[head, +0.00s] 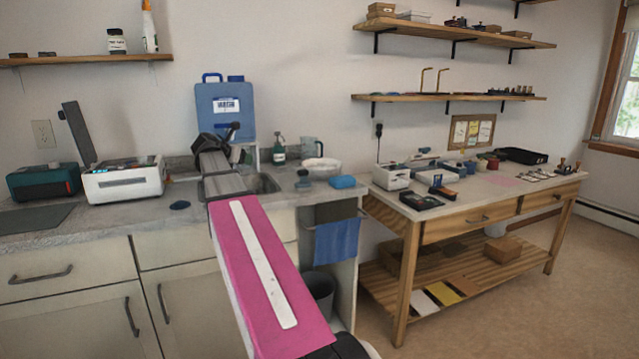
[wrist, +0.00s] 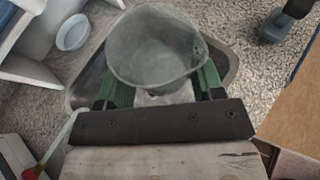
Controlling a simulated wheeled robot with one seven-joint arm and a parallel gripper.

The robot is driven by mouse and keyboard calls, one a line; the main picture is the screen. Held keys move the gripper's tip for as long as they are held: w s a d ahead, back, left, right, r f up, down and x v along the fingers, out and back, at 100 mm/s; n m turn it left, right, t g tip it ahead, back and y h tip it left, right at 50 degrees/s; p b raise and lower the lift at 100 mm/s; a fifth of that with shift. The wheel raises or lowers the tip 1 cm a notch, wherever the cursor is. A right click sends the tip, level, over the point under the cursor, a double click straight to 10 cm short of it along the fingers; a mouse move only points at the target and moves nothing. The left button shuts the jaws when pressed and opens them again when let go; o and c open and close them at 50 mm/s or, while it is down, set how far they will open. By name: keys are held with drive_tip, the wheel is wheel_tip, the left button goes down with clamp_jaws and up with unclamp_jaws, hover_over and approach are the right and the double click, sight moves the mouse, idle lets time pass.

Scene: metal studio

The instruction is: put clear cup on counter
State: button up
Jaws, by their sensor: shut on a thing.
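The clear cup (wrist: 155,45) is between the green fingers of my gripper (wrist: 160,88) in the wrist view, with its open rim facing the camera. The gripper is shut on it. The cup is over the dark sink basin; I cannot tell its height. The counter (head: 115,222) is grey and speckled and runs along the wall in the head view; it also shows around the sink in the wrist view (wrist: 262,95). In the head view my arm reaches over the counter to the sink (head: 266,184), and the cup cannot be made out there.
A blue jug (head: 225,105) stands behind the sink. A white machine (head: 123,182) and a teal box (head: 42,183) are at the left. The counter front between the white machine and sink is mostly clear.

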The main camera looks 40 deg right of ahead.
drive_tip(key=w+d+r+m+g+h, duration=0.1)
drive_tip(key=d+r+m+g, duration=0.15)
drive_tip(key=d, duration=0.65)
hover_over(289, 180)
drive_tip(key=shift+m+g, duration=0.35)
drive_tip(key=f, duration=0.6)
drive_tip(key=shift+s+a+f, duration=0.2)
drive_tip(key=shift+a+f, duration=0.2)
drive_tip(key=shift+d+f, duration=0.25)
drive_tip(key=shift+d, duration=0.05)
drive_tip(key=shift+f, duration=1.95)
drive_tip(key=o, duration=0.9)
drive_tip(key=shift+f, duration=0.1)
drive_tip(key=shift+o, duration=0.2)
